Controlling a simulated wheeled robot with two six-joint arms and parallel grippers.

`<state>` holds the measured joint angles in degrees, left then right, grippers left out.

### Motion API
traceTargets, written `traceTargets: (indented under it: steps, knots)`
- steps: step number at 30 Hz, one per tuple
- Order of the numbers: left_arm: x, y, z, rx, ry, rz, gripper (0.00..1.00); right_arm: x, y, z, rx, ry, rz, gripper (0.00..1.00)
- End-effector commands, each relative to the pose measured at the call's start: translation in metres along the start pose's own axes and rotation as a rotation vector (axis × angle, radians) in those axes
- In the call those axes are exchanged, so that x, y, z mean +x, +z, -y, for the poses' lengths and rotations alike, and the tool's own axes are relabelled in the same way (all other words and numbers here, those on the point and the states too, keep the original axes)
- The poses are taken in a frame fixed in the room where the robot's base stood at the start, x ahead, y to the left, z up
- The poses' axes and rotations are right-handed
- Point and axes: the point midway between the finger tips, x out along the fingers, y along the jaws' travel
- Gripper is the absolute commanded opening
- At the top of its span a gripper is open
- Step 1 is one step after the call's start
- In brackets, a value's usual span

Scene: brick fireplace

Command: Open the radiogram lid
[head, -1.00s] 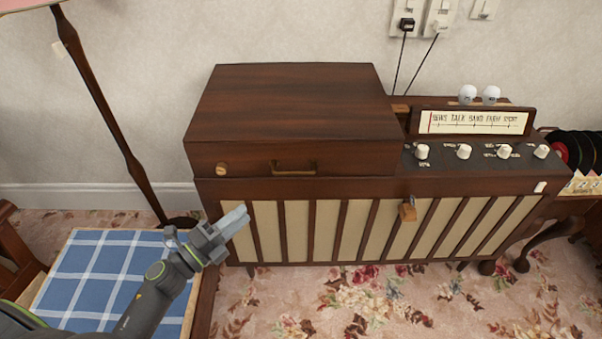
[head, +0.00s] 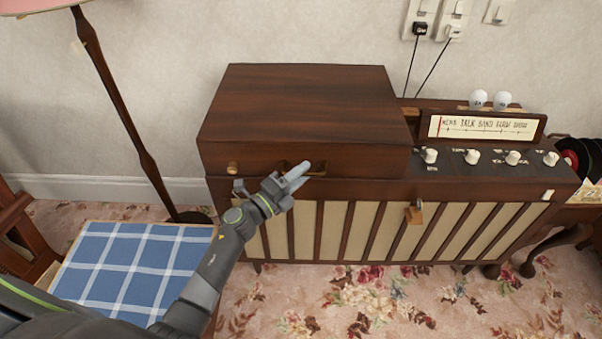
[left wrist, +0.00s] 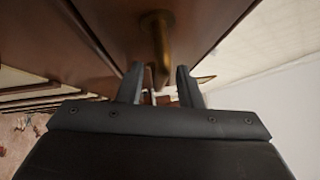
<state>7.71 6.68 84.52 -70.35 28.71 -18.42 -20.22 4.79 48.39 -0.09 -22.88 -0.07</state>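The radiogram (head: 390,222) stands against the wall. Its dark wooden lid (head: 305,100) is down, on the left part of the cabinet. A brass handle (head: 318,169) is on the lid's front face, partly hidden behind my left gripper (head: 298,172). A round brass knob (head: 233,168) sits left of it. In the left wrist view the handle (left wrist: 157,40) is just ahead of my left gripper (left wrist: 158,78), whose two fingers are apart with a gap between them. I cannot tell whether the handle reaches between the fingertips. My right gripper does not show.
A stool or table with a blue checked top (head: 125,265) stands at the lower left, below my left arm. A floor lamp pole (head: 115,110) is left of the radiogram. Patterned carpet (head: 400,300) is clear in front.

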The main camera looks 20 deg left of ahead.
Motion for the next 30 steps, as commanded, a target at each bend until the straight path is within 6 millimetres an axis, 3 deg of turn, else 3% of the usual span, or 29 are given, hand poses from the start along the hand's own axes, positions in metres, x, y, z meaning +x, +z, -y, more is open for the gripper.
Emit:
traceTargets:
  steps: [10,17,30]
  knots:
    - [0.0035,-0.0001,0.0,-0.001,0.0,0.0,0.31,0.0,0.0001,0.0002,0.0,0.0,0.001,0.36]
    - [0.0033,0.0,0.0,0.0,0.0,0.0,0.01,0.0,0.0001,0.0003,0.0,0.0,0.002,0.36]
    - [0.0028,0.0015,0.0036,-0.003,0.004,0.0,0.0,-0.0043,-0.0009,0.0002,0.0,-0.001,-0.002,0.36]
